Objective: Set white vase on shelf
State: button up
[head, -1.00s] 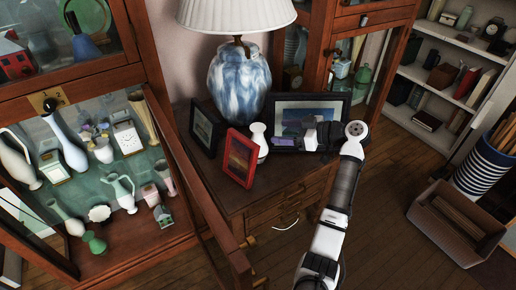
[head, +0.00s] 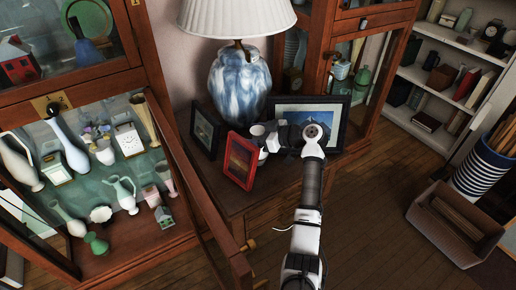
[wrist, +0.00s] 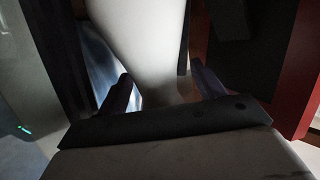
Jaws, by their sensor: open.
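The white vase (head: 257,131) stands on the wooden dresser among the picture frames, in front of the blue-and-white lamp. Its lower part is partly hidden in the head view. My gripper (head: 270,140) has come in from the right at the vase. In the wrist view the white vase (wrist: 145,45) rises between the two dark fingers of my gripper (wrist: 163,88). The fingers are open, one on each side of it; a grip is not seen. The cabinet shelf (head: 105,245) at left holds several vases, a pitcher and small ornaments.
A red photo frame (head: 240,160) stands close to the left of my gripper. A dark mountain picture frame (head: 335,108) stands behind my arm. The lamp (head: 239,85) is behind the vase. A wooden door frame (head: 200,190) stands between the cabinet and dresser.

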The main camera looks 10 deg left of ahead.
grip_shut()
dwell(0.3)
jog(key=shift+r, duration=0.1)
